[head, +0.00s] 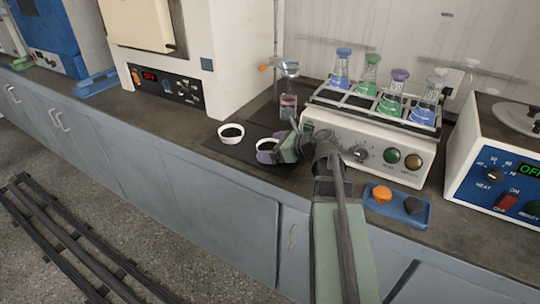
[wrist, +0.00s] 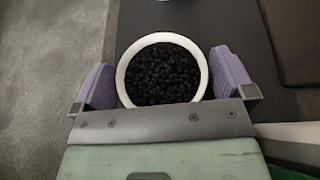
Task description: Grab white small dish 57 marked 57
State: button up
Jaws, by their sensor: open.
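A small white dish (wrist: 121,76) filled with dark granules sits between the two purple fingers of my gripper (wrist: 162,88) in the wrist view. My gripper is open, with a narrow gap visible on each side of the dish. In the head view my gripper (head: 268,151) is over the right one of two white dishes; that dish (head: 266,142) is partly hidden by the fingers. The other white dish (head: 231,139), also with dark contents, stands to its left. No number marking is readable on either dish.
Both dishes stand on a dark mat (head: 218,149) on the bench. A shaker with several coloured flasks (head: 370,135) stands right of my gripper. A glass funnel vessel (head: 288,100) is behind it. A blue tray (head: 400,209) with orange and black pieces lies front right.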

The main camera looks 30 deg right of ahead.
jog(key=c, duration=0.7)
jog(key=shift+r, duration=0.1)
jog(key=shift+c, duration=0.2)
jog(key=shift+r, duration=0.1)
notch_tip(320, 180, up, 20)
jog(key=p, duration=2)
